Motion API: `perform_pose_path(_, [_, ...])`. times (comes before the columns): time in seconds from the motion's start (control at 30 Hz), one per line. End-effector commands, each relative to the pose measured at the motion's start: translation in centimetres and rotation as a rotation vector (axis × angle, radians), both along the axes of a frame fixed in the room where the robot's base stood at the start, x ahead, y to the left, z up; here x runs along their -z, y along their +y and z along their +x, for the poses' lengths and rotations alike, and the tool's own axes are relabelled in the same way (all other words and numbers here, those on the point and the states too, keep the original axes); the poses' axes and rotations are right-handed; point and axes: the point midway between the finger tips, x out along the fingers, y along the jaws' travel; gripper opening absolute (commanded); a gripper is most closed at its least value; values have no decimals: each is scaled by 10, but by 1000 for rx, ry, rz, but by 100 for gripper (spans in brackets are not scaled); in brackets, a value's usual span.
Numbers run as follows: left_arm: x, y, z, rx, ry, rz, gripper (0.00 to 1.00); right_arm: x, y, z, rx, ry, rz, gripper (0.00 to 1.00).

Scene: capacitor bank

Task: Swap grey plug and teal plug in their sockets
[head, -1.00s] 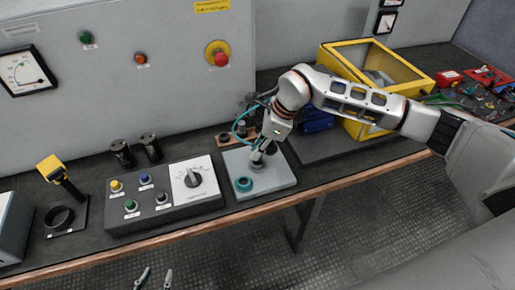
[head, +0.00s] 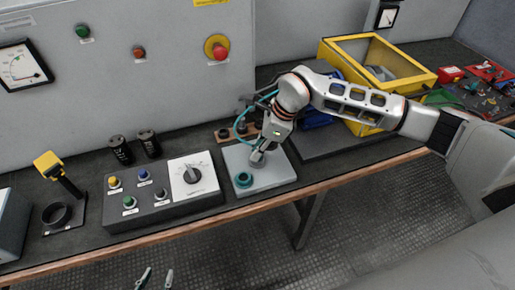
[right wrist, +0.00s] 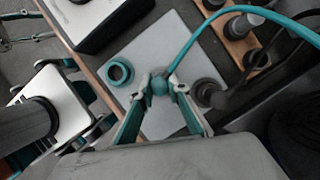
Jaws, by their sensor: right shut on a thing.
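My right gripper (head: 259,154) is shut on the teal plug (right wrist: 158,86), whose teal cable runs up and to the right in the wrist view. It is over the light grey board (head: 279,178), between the two sockets in the wrist view. The teal socket (head: 243,180) is an open ring; it also shows in the wrist view (right wrist: 119,72). The grey socket (right wrist: 206,92) is just right of the fingers. A grey plug (right wrist: 243,25) seems to stand in the wooden holder (right wrist: 237,47). My left gripper (head: 155,279) is low at the bottom edge, fingers apart and empty.
A control box (head: 150,212) with buttons and a dial stands left of the board. A dark cable (right wrist: 275,75) lies right of the grey socket. Two black cylinders (head: 134,149) stand behind the control box. A yellow-framed bin (head: 378,68) is at the back right.

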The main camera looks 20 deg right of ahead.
Motion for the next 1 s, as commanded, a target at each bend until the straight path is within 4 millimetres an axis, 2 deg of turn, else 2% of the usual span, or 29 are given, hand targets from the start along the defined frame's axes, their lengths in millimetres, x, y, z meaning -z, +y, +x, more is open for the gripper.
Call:
perform_pose_path(0.03, [0,0,0,0,0,0,35,1,0,0,0,0,0,19])
perform_pose_path(0.1, [0,0,0,0,-1,0,35,0,0,0,0,0,0,36])
perform_pose_path(0.53, [-1,1,0,1,-2,3,35,-5,-2,0,0,-1,1,36])
perform_pose_path(0.67, [-1,0,0,0,-2,2,35,-21,-8,-2,0,-4,1,36])
perform_pose_path(1.0, [-1,0,1,0,-2,-1,35,-84,-32,-13,2,-4,-1,36])
